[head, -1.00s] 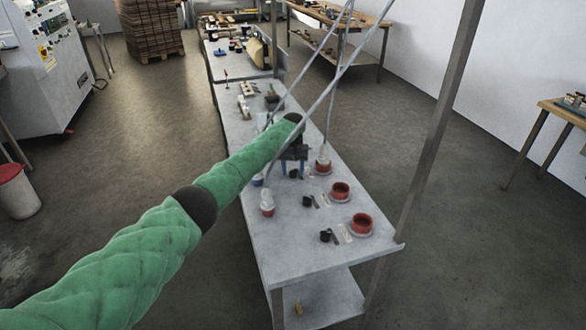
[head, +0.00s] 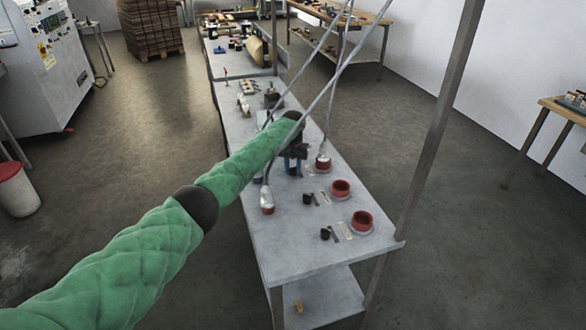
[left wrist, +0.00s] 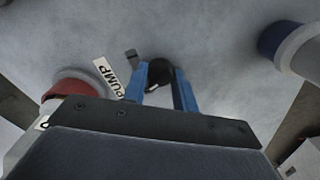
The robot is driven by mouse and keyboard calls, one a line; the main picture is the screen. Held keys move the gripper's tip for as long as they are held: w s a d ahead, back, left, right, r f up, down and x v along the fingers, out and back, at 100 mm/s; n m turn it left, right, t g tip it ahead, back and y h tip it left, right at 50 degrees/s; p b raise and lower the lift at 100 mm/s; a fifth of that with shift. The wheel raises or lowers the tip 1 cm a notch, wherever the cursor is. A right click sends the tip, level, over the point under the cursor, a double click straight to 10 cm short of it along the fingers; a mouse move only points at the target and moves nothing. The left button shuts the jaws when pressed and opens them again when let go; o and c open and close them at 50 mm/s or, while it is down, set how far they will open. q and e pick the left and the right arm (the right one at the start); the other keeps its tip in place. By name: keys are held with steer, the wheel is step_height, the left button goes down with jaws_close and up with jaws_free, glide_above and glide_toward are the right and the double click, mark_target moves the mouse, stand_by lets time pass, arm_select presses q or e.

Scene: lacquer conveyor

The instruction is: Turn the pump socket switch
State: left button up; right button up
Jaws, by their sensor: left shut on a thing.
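The pump socket's label, reading PUMP (left wrist: 108,76), lies flat on the bench in the left wrist view. Beside it is a red socket (left wrist: 75,88), partly hidden by my gripper's body. My left gripper reaches down over the bench in the head view (head: 292,166). Its blue fingers (left wrist: 162,88) are shut on the black switch knob (left wrist: 160,70) next to the PUMP label. A small dark lever (left wrist: 132,58) stands beside the knob. In the head view the gripper mostly hides this knob. My right gripper is not in view.
Two open red sockets (head: 341,190) (head: 362,222) with their own black switches (head: 327,234) stand nearer on the bench (head: 290,262). Cabled plugs (head: 267,203) (head: 323,160) stand on either side of my gripper. A metal post (head: 440,120) rises at the right edge.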

arm_select(q)
steer(key=shift+m, duration=0.8)
steer(key=shift+m+b, duration=0.35)
steer(key=shift+m, duration=0.65)
steer(key=m, duration=0.2)
steer(key=shift+m, duration=0.3)
steer(key=shift+m+b, duration=0.3)
steer(key=shift+m, duration=1.1)
steer(key=shift+w+r+m, duration=0.1)
steer(key=shift+m, duration=0.6)
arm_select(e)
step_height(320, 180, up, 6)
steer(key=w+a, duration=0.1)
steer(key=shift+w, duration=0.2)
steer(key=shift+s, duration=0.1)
